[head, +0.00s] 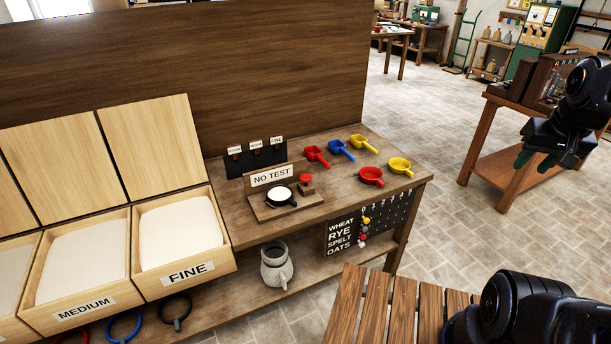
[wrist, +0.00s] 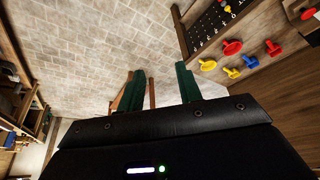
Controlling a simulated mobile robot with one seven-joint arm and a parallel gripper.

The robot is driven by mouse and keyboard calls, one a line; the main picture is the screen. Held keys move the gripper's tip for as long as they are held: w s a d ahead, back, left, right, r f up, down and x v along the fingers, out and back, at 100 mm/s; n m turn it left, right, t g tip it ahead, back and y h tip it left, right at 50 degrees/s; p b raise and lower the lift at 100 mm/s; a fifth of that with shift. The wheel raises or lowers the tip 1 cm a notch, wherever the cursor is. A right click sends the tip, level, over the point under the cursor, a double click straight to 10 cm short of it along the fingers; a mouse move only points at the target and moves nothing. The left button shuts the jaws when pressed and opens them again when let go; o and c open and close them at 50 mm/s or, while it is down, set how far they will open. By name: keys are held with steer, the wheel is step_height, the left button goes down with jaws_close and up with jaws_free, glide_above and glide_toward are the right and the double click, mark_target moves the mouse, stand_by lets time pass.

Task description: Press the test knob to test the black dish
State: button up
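The black dish (head: 281,196), with white stuff in it, sits on a small wooden test stand (head: 262,210) on the bench. A sign reading NO TEST (head: 272,175) stands behind the dish. The red test knob (head: 306,180) is at the stand's right end, just beside the dish. My gripper (head: 536,160) is far to the right of the stand, over the floor near a side table. In the wrist view its green fingers (wrist: 158,72) are apart with nothing between them. The dish cannot be made out in the wrist view.
Red, blue and yellow scoops (head: 371,176) lie on the bench right of the stand. Flour bins marked MEDIUM and FINE (head: 185,272) are at the left. A jug (head: 276,264) stands on the lower shelf. A slatted wooden surface (head: 385,310) is in front; open floor lies right.

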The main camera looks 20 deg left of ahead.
steer(key=shift+w+a+r+n, duration=0.2)
steer(key=shift+w+a+n, duration=0.05)
steer(key=shift+w, duration=0.2)
steer(key=shift+w+a+r+n, duration=0.15)
steer(key=shift+w+a+n, duration=0.1)
steer(key=shift+w, duration=0.2)
jaws_close()
steer(key=w+a+n+g, duration=0.2)
steer(key=w+a+n, duration=1.1)
steer(key=w+a, duration=0.85)
steer(key=a+f+n+g, duration=0.1)
steer(key=a+f+n, duration=0.3)
steer(key=a, duration=0.8)
steer(key=s+a+f+n, duration=0.1)
steer(key=a+f+n, duration=0.3)
steer(key=a+f, duration=0.3)
steer(key=a+f+n+g, duration=0.1)
steer(key=a+f+n, duration=0.3)
steer(key=a, duration=1.2)
step_height(320, 180, down, 2)
steer(key=shift+s+a+f+n+g, duration=0.1)
steer(key=shift+s+a+n+g, duration=0.2)
steer(key=shift+a+n, duration=0.1)
